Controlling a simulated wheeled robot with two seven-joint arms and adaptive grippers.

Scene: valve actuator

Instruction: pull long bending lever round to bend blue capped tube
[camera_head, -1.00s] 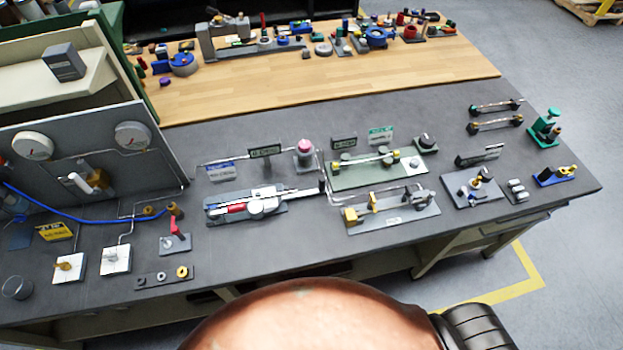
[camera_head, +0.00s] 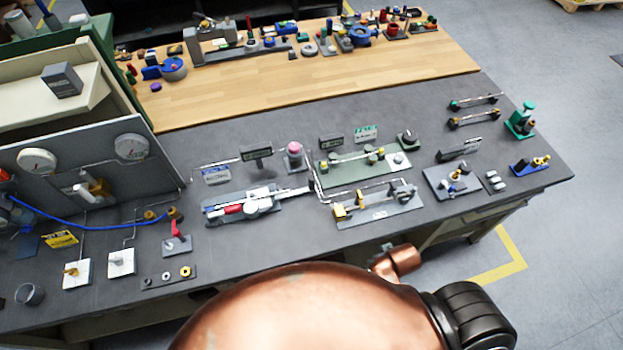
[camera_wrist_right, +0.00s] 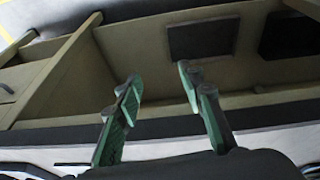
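A bender-like device (camera_head: 245,206) with a pale round centre and a red part lies on a dark plate at the middle front of the bench in the head view. A long pale lever-like bar (camera_head: 290,190) reaches right from it towards thin bent metal tubing. I cannot make out a blue cap on any tube here. My right gripper (camera_wrist_right: 165,100) shows in the right wrist view, its green-padded fingers apart with nothing between them. It faces a pale frame with dark panels and touches no task object in view. My left gripper is in neither view.
A fixture with yellow blocks (camera_head: 378,206) stands right of the device, and a green plate fixture (camera_head: 362,166) behind it. A red-handled valve (camera_head: 176,240) is to the left. My copper-coloured arm covers the front centre. Some bare grey bench (camera_head: 240,135) shows behind.

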